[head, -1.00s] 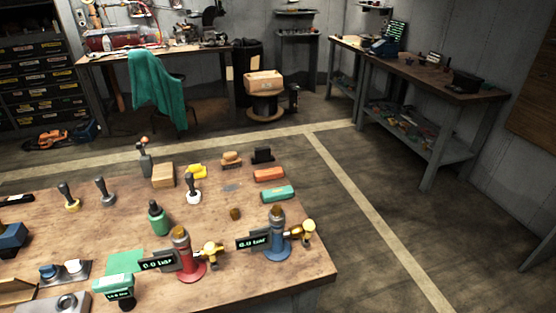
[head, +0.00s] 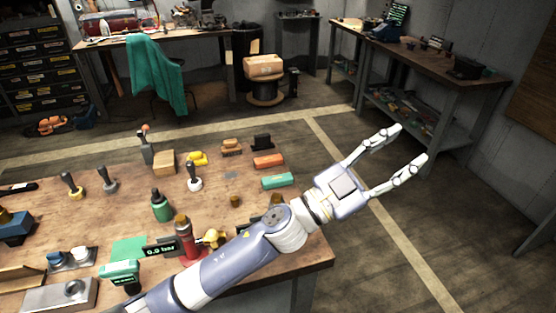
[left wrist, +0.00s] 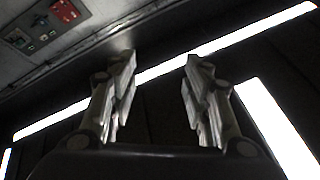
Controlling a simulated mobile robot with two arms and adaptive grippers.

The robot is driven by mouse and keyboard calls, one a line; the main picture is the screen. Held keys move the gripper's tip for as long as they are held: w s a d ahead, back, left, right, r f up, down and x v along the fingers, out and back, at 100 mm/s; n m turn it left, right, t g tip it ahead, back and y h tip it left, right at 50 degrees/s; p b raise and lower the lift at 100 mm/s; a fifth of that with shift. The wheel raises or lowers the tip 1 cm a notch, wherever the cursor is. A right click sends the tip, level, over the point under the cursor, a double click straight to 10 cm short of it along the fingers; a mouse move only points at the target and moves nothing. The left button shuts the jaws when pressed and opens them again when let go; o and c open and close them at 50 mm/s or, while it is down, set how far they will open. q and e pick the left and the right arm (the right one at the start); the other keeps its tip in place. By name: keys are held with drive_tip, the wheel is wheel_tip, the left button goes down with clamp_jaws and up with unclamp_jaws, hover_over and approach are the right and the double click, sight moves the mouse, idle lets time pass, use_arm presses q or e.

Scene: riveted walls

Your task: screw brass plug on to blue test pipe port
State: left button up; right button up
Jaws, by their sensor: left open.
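A small brown-brass piece, which looks like the brass plug (head: 235,201), stands on the workbench near its right side. The blue test pipe is mostly hidden behind my left arm; only the top of the pipe (head: 277,200) shows above the arm. My left gripper (head: 410,145) is open and empty, with its fingers spread, out past the bench's right edge over the floor. In the left wrist view its two fingers (left wrist: 160,65) stand apart with nothing between them. My right gripper is not in view.
A red test pipe (head: 187,242) with a pressure display (head: 160,248) stands left of my arm. A green bottle (head: 160,206), a white-based handled tool (head: 194,178) and orange (head: 268,161) and green (head: 277,180) blocks stand on the bench. The floor at right is clear.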

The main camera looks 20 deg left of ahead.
use_arm(q)
drive_tip(key=s+d+m+g+h, duration=0.35)
drive_tip(key=d+m+g, duration=0.25)
drive_tip(key=m+g, duration=0.35)
drive_tip(key=n+g+y, duration=0.2)
drive_tip(key=g+y, duration=0.3)
drive_tip(key=y, duration=1.7)
hover_over(278, 197)
wheel_tip(278, 197, down, 11)
wheel_tip(278, 197, down, 9)
drive_tip(key=p, duration=0.3)
drive_tip(key=shift+f, duration=0.7)
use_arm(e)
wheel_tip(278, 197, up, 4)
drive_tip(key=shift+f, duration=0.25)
